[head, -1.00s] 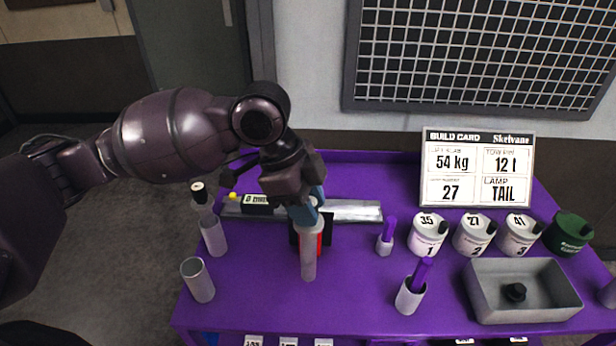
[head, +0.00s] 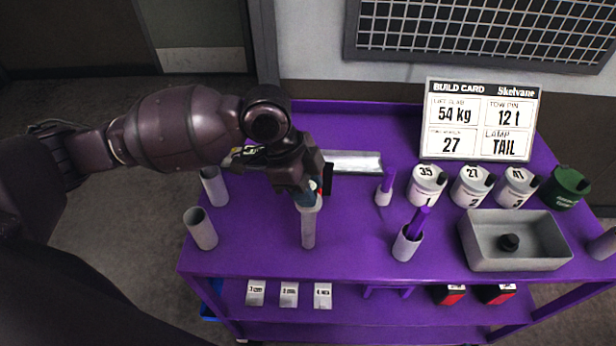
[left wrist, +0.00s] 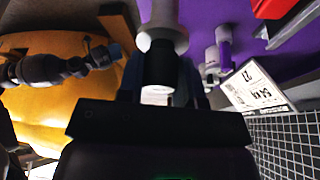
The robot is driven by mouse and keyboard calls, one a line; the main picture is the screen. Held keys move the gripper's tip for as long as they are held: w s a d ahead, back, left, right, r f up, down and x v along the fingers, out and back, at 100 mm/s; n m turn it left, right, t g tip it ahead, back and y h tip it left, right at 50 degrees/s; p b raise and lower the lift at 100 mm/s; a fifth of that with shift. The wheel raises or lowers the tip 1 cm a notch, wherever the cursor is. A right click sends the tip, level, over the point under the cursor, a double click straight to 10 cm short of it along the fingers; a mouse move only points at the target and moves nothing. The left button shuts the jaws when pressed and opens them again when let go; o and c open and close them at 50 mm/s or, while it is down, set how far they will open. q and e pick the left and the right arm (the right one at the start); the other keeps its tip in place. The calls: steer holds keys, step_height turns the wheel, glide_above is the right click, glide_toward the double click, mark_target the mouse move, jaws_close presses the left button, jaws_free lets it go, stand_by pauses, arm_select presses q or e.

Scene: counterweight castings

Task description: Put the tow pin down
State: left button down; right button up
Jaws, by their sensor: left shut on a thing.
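The tow pin (head: 308,230) has a grey shaft, a pale collar and a black head. In the head view it hangs upright, shaft down, over the left half of the purple cart top; I cannot tell whether its tip touches the surface. My left gripper (head: 309,190) is shut on it above the collar. In the left wrist view the black head (left wrist: 158,66) sits between the fingers, with the collar (left wrist: 163,38) and shaft beyond.
Two open grey tubes (head: 201,230) stand left of the pin. Right are purple-handled pieces (head: 406,244), numbered white pots (head: 425,187), a grey bin (head: 515,262) and the build card (head: 480,118). Purple surface around the pin is clear.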

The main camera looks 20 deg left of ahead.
stand_by(0.3)
arm_select(q)
steer(key=c, duration=0.8)
jaws_free()
steer(key=shift+f, duration=0.1)
steer(key=v, duration=1.2)
steer(key=shift+s+b, duration=0.1)
steer(key=shift+b, duration=0.2)
